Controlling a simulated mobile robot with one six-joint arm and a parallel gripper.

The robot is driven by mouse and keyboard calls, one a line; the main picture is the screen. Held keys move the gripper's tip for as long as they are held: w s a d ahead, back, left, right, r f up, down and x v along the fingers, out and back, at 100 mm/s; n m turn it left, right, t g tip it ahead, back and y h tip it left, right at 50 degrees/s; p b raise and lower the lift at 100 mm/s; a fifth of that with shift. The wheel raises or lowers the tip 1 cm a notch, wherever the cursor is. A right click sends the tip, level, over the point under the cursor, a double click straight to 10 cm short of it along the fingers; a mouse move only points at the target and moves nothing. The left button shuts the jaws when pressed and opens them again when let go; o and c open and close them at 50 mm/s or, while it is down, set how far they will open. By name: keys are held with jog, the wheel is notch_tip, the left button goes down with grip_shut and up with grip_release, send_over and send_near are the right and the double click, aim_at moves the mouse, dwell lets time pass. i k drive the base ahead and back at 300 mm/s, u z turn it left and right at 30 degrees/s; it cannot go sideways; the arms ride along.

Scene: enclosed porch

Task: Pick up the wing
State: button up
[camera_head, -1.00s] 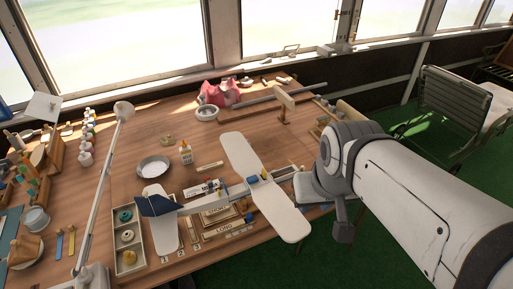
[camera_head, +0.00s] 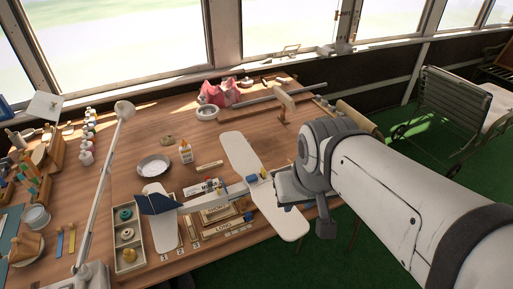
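The wing (camera_head: 243,153) is a long white panel with rounded ends. It lies across the body of a model plane with a white fuselage (camera_head: 205,203) and a dark blue tail (camera_head: 156,204), on the table's near side. My gripper (camera_head: 281,186) is at the right edge of the wing, near its middle, and overlaps it in the picture. I cannot tell whether it touches the wing. Its fingers are mostly hidden by my wrist, so their opening does not show.
The wooden table (camera_head: 120,175) holds a compartment tray (camera_head: 116,264), a lamp (camera_head: 124,110), a round dish (camera_head: 153,165) and a glue bottle (camera_head: 185,152). A wooden stand (camera_head: 285,103) is behind the wing. Green floor is open at the right, near a chair (camera_head: 455,110).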

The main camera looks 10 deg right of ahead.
aim_at(291, 226)
jog(key=u, duration=2)
jog(key=k, duration=1.25)
jog(key=z, duration=0.9)
jog(key=i, duration=1.3)
jog(key=z, duration=0.05)
